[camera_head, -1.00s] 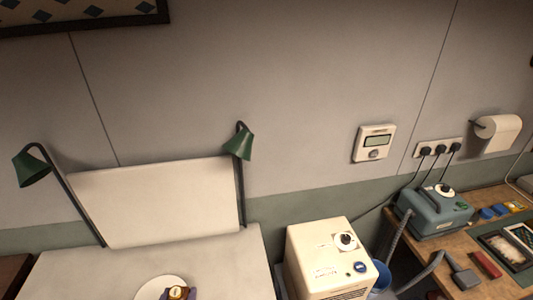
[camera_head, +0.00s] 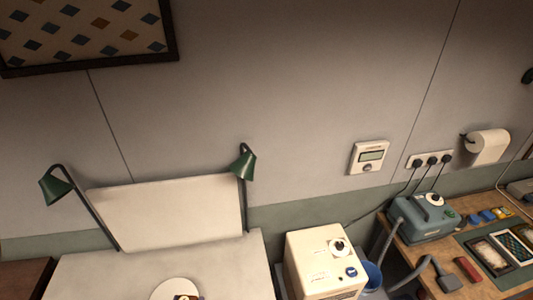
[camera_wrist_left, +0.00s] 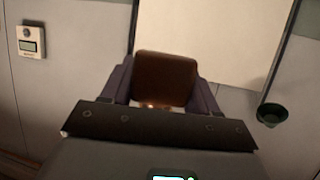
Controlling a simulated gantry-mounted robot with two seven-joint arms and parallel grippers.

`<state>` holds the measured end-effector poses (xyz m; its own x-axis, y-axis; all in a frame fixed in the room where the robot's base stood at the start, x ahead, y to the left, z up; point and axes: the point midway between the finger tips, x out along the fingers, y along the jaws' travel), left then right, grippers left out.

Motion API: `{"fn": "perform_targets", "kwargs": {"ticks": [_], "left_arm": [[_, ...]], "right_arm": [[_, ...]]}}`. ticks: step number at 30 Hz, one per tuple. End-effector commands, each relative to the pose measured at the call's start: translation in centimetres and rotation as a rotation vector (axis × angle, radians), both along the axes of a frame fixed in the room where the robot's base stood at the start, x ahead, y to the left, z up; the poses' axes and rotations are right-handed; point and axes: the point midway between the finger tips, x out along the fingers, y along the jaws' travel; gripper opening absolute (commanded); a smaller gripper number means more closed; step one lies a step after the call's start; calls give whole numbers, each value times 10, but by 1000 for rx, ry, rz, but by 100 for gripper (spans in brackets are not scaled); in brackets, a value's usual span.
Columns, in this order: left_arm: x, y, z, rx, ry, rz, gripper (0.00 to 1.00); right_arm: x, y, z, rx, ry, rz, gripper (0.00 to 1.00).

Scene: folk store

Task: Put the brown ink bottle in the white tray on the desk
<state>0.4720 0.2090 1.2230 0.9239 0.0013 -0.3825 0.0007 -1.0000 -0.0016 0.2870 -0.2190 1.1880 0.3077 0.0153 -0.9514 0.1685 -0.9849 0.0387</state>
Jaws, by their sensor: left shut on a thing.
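The brown ink bottle (camera_wrist_left: 166,75) is between the two fingers of my left gripper (camera_wrist_left: 163,88) in the left wrist view. The gripper is shut on it. In the head view only the top of the bottle (camera_head: 186,297) shows at the bottom edge. There it overlaps a round white dish (camera_head: 172,286) on the pale desk (camera_head: 100,275). I cannot tell whether this dish is the white tray, or how high the bottle is above it. My right gripper is not in view.
Two green lamps (camera_head: 56,186) (camera_head: 243,162) flank a pale upright board (camera_head: 170,212) behind the desk. A cream machine (camera_head: 325,262) stands to the right of the desk. A blue bin (camera_head: 370,276) and a crowded wooden bench (camera_head: 400,240) are farther right.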

Motion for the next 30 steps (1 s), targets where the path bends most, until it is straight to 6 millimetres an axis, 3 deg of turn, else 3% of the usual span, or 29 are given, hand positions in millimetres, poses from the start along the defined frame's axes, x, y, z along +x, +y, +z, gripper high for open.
{"fn": "perform_targets", "kwargs": {"ticks": [8, 11, 14, 21, 25, 30], "left_arm": [[-2, 4, -3, -2, 1, 17, 24], [-4, 10, -22, 0, 4, 39, 24], [-4, 18, -55, 1, 5, 74, 24], [35, 40, -158, -3, -3, 187, 24], [62, 47, -190, -3, -4, 230, 24], [94, 48, -207, -3, -6, 254, 24]], "right_arm": [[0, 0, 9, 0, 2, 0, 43], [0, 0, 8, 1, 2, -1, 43], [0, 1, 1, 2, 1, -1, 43], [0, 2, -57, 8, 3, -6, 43], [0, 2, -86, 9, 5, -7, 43], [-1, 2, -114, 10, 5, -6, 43]]}}
